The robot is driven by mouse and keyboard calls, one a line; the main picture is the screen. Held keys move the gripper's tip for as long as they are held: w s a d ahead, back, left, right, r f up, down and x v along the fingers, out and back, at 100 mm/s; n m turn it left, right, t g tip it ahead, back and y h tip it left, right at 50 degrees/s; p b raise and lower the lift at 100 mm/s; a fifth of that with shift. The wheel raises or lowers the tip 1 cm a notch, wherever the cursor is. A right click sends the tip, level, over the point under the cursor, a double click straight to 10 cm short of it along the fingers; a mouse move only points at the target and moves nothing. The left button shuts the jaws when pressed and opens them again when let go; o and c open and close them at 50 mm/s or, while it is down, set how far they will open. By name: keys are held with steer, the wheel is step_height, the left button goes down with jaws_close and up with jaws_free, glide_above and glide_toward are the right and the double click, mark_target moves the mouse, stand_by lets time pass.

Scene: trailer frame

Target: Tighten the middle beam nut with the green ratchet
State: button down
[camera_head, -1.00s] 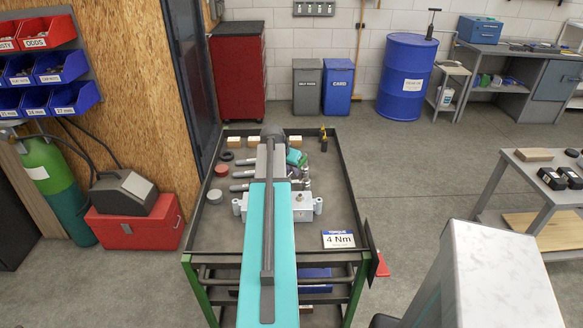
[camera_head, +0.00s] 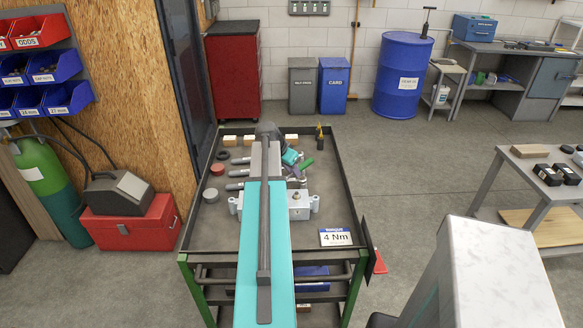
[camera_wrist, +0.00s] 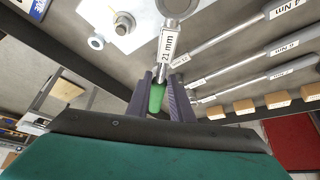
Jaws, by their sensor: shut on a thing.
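My gripper (camera_wrist: 162,100) is shut on the green handle (camera_wrist: 157,97) of the ratchet in the wrist view. The ratchet's shaft carries a "21 mm" label (camera_wrist: 168,45), and its round grey head is at the top edge. Left of the head, a nut (camera_wrist: 123,22) sits on a pale metal beam (camera_wrist: 90,8); the head appears beside the nut. My arm also covers most of the gripper there.
Several labelled wrenches (camera_wrist: 225,38) lie in the tray (camera_head: 343,185), with wooden blocks (camera_head: 291,138) at its far edge. A "4 Nm" sign (camera_head: 336,237) stands at the front right. A red toolbox (camera_head: 132,222) is on the floor at left. Bare tray shows right of the beam.

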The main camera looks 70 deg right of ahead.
steer(key=shift+s+a+m, duration=0.1)
steer(key=shift+s+m, duration=0.3)
steer(key=shift+m, duration=0.1)
steer(key=shift+s+a+m+g+y+b, duration=0.3)
steer(key=shift+s+a+m+g+b, duration=0.15)
steer(key=shift+s+m+g, duration=0.35)
steer(key=shift+s+a+m+y, duration=0.3)
steer(key=shift+s+a+m, duration=0.25)
steer(key=shift+m, duration=0.45)
